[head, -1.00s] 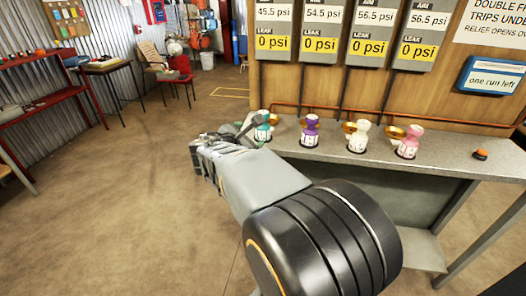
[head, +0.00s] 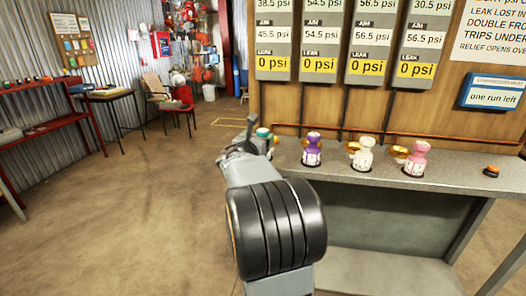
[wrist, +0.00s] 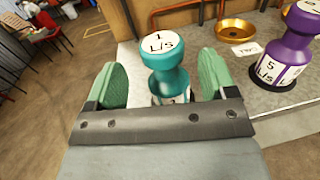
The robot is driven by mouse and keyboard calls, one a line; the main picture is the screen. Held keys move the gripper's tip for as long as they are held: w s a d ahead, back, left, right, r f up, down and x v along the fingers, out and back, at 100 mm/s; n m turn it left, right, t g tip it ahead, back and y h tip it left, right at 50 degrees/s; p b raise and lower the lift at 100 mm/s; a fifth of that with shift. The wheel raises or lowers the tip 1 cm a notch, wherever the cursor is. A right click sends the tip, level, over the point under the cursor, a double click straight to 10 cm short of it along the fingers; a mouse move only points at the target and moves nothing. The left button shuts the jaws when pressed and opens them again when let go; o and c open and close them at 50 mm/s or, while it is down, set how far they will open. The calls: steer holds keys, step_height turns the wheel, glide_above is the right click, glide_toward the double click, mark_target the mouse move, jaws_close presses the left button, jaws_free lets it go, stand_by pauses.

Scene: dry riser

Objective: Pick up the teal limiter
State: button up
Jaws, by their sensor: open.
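The teal limiter (wrist: 168,62) stands upright on the grey bench, its round white top marked "1 L/s" in the wrist view. My gripper (wrist: 166,85) is open, with a green finger pad on either side of the limiter and visible gaps to it. The gripper bar hides the limiter's base. In the head view the teal limiter (head: 263,133) shows only in part, behind my gripper (head: 250,140) at the left end of the bench.
Purple (head: 313,149), white (head: 362,154) and pink (head: 416,159) limiters stand in a row to the right. A brass dish (wrist: 235,31) and a small card (wrist: 247,49) lie between teal and purple. Four gauge panels hang behind, above a copper pipe (head: 350,131).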

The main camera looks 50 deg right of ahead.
steer(key=shift+b+x, duration=0.35)
steer(key=shift+x, duration=2.35)
steer(key=shift+s+f, duration=0.1)
steer(key=shift+s, duration=0.05)
steer(key=shift+c, duration=0.3)
steer(key=c, duration=1.4)
